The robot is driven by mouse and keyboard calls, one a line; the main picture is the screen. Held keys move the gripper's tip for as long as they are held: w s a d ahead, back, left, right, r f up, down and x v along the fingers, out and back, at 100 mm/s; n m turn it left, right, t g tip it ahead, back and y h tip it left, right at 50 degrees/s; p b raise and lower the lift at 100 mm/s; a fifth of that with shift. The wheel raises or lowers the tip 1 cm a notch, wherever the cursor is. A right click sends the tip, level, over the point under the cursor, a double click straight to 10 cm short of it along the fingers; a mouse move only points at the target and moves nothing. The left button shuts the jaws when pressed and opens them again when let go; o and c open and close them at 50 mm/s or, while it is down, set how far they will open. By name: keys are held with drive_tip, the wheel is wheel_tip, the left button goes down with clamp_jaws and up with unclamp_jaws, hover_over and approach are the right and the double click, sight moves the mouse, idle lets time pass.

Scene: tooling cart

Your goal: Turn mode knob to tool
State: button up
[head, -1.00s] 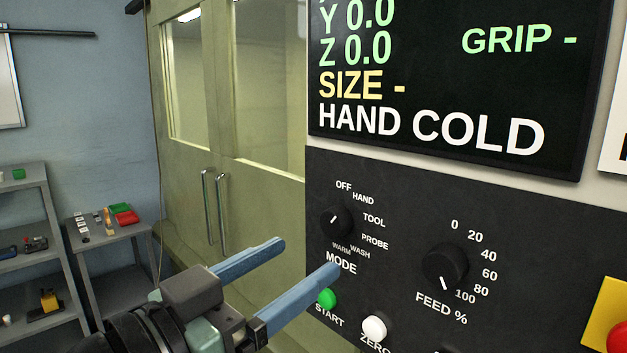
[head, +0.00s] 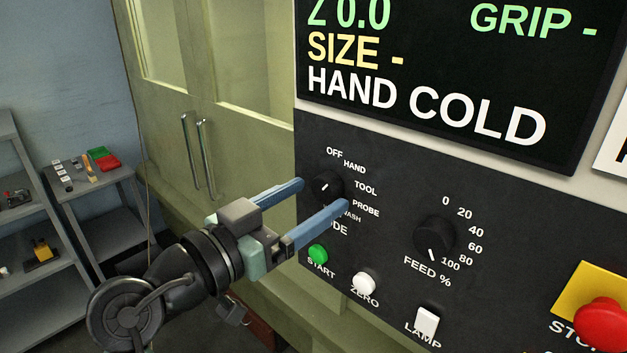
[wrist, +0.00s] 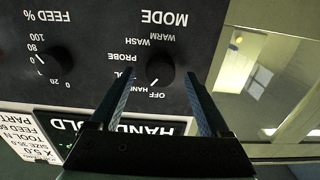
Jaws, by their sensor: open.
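The black round mode knob (head: 326,186) sits on the dark control panel, its white mark pointing up and right toward HAND. The TOOL label (head: 366,187) is right of it. My gripper (head: 323,194) is open, with its two blue fingers reaching toward the panel on either side of the knob. In the wrist view, where the panel appears upside down, the knob (wrist: 160,72) shows between the open fingers (wrist: 160,74). I see no finger clearly touching it. The display (head: 425,105) reads HAND COLD.
The feed knob (head: 435,236) is to the right. The green START button (head: 318,254), white ZERO button (head: 364,282) and LAMP switch (head: 427,321) are below. A red stop button (head: 602,323) is at lower right. A door with handles (head: 198,155) is left of the panel.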

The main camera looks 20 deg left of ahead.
drive_tip(key=shift+w+d, duration=0.15)
drive_tip(key=shift+w, duration=0.5)
clamp_jaws()
